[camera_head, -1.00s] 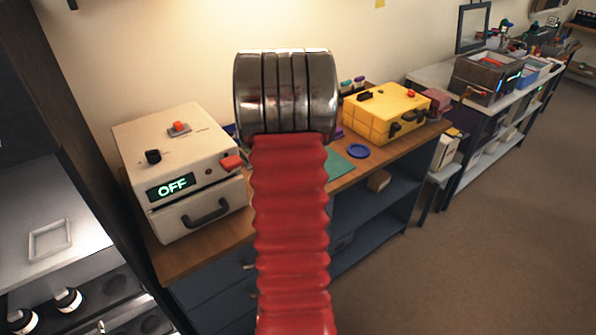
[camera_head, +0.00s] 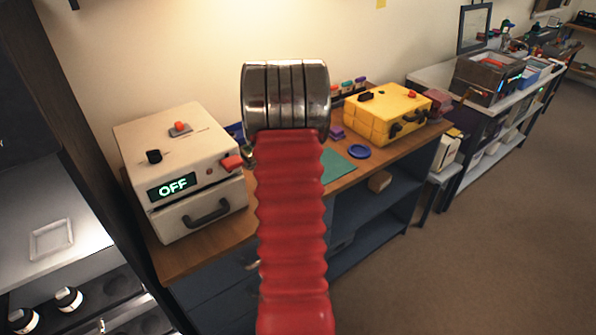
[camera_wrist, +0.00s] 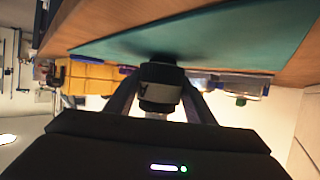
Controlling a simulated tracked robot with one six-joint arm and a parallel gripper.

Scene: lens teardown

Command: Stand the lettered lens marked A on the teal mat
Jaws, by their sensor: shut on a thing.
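The lens marked A (camera_wrist: 158,88) is a small black cylinder with a pale band bearing a dark letter, seen upside down in the wrist view. My gripper (camera_wrist: 160,92) is shut on its sides. The teal mat (camera_wrist: 225,45) fills the top of that inverted view, and the lens's end is at or very close to it, over a dark shadow; I cannot tell if they touch. In the head view part of the teal mat (camera_head: 340,166) shows right of my red arm, which hides my gripper and the lens.
A cream machine reading OFF (camera_head: 180,170) stands left on the wooden bench. A blue round dish (camera_head: 358,151) lies right of the mat, with a yellow case (camera_head: 388,114) behind it. Small bottles (camera_head: 348,87) stand near the wall.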

